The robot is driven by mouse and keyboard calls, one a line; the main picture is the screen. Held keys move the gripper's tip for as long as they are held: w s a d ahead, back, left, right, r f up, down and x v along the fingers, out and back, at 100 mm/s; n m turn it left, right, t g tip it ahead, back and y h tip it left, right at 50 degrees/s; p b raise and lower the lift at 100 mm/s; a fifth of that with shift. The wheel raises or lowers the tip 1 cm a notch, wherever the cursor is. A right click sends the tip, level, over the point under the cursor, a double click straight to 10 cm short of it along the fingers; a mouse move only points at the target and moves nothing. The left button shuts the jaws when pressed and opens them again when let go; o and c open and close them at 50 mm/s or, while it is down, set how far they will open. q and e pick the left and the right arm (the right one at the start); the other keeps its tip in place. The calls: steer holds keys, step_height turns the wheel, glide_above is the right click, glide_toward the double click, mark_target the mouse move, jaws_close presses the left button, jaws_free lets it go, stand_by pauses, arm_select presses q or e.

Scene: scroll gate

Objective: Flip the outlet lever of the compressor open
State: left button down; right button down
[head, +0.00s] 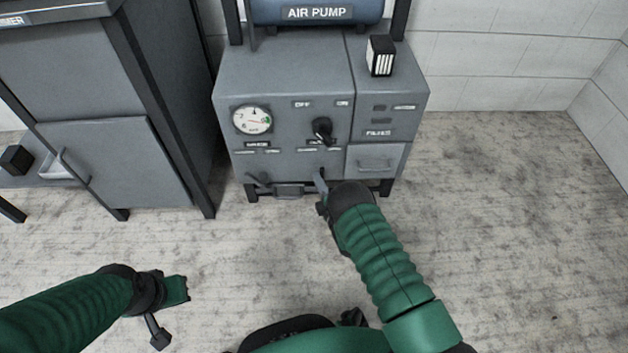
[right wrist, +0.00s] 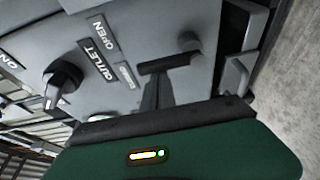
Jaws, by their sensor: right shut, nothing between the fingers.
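The compressor (head: 292,85), a grey cabinet marked AIR PUMP, stands against the wall in the head view. The outlet lever (head: 319,183) shows as a small grey piece low on its front, partly hidden by my right gripper. My right gripper (head: 322,207) is shut and empty, close in front of the lever; I cannot tell whether they touch. The OUTLET label (right wrist: 98,65) and the OPEN label (right wrist: 97,27) show in the right wrist view. My left gripper (head: 165,312) hangs over bare floor, far from the compressor; its jaw opening is unclear.
A round gauge (head: 252,119) and a black knob (head: 322,130) sit above the lever. Another lever (head: 258,181) is at lower left, and a filter drawer (head: 376,161) at right. A grey cabinet (head: 110,160) stands left. The floor at right is clear.

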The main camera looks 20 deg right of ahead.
steer(key=d+p, duration=0.1)
steer(key=s+d+m+p, duration=0.1)
steer(key=d, duration=0.1)
steer(key=shift+d+f+m+t, duration=0.1)
steer(key=shift+m+t, duration=0.2)
